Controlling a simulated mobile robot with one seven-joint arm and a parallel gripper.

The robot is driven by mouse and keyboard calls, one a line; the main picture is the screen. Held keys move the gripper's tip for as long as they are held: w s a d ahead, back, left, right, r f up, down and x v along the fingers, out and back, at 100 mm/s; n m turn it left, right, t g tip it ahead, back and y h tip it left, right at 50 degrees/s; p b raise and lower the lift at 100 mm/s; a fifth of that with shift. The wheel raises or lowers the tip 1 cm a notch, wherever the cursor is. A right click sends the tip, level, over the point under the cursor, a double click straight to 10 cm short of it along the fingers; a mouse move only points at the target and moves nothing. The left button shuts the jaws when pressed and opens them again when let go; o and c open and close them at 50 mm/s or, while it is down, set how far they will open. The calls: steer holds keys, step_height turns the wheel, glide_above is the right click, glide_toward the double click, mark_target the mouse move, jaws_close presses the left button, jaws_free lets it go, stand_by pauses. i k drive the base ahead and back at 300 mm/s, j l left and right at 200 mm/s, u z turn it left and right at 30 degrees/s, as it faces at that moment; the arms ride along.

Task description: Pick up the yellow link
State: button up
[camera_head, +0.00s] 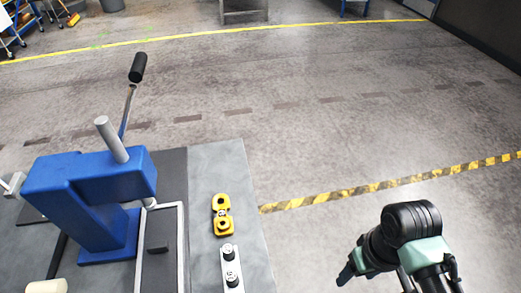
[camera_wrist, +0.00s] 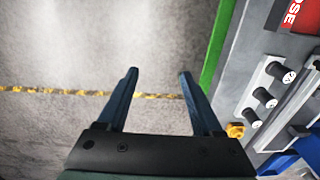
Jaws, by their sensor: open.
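The yellow link (camera_head: 222,207) lies flat on the grey tabletop near its right edge in the head view, with two dark round spots on it. A small part of it shows in the wrist view (camera_wrist: 236,131), to the right of my gripper and partly cut off by the gripper body. My gripper (camera_wrist: 158,72) is open, with nothing between its dark blue fingers. It is over the floor beyond the table's right edge, apart from the link.
A light bar with black knobs (camera_head: 224,262) lies just in front of the link. A blue press (camera_head: 85,185) with an upright lever stands left, beside a pale-framed tray (camera_head: 181,250). The table edge shows green in the wrist view (camera_wrist: 216,48). Open floor lies right.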

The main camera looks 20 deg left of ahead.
mark_target(221, 210)
steer(key=i+j, duration=0.1)
steer(key=j, duration=1.1)
steer(key=i+j, duration=0.15)
steer(key=j, duration=0.45)
